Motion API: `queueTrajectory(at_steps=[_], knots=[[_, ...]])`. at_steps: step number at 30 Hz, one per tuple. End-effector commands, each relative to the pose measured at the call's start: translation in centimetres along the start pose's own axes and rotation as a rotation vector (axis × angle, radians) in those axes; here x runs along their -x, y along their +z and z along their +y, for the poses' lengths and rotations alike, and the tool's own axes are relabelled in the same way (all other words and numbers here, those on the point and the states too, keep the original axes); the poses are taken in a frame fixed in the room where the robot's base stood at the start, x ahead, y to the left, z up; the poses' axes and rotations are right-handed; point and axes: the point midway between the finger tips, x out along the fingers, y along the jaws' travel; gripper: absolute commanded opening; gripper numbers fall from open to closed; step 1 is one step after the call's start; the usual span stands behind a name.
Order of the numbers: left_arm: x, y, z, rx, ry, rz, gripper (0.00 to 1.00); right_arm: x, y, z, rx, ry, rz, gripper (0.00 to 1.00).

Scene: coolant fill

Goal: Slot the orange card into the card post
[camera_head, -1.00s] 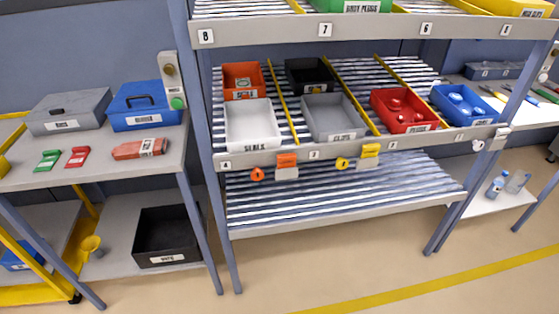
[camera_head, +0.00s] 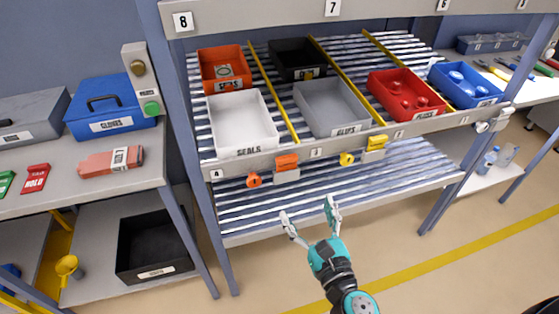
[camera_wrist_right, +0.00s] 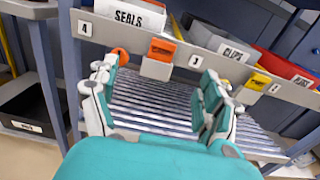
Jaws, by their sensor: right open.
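The orange card (camera_head: 287,161) stands in a pale holder (camera_head: 287,177) on the shelf's front rail, right of an orange round piece (camera_head: 254,180). The card also shows in the right wrist view (camera_wrist_right: 162,50), ahead and between the finger directions. My right gripper (camera_head: 308,208) is open and empty, below and in front of the card, apart from it. In the wrist view its fingers (camera_wrist_right: 158,75) are spread wide. A grey post-like box (camera_head: 141,80) with a brass knob and green button stands at the left bench; I cannot tell whether it is the card post. My left gripper is not in view.
A yellow card (camera_head: 376,142) sits in a similar holder farther right, beside a yellow round piece (camera_head: 347,158). The white SEALS bin (camera_head: 243,124) is above the orange card. The lower roller shelf (camera_head: 240,222) is bare. A shelf upright (camera_head: 184,150) separates the rack from the left bench.

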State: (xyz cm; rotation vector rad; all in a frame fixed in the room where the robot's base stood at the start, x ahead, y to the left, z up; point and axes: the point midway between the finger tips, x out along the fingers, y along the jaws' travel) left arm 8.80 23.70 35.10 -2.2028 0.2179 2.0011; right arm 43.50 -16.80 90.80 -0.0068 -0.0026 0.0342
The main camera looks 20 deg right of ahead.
Motion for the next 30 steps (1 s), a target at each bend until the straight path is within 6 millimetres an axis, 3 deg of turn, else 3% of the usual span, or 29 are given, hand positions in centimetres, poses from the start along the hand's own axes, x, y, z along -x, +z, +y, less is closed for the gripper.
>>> queueTrajectory(at_steps=[12,22,30], knots=[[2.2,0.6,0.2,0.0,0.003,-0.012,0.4,-9.0,0.3,-0.1,-0.005,-0.001,-0.001,0.81],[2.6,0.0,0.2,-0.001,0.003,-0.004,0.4,-11.8,0.3,-0.2,-0.006,-0.001,0.0,0.81],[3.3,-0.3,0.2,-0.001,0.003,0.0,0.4,-15.6,0.6,-0.8,-0.006,0.0,0.0,0.81]])
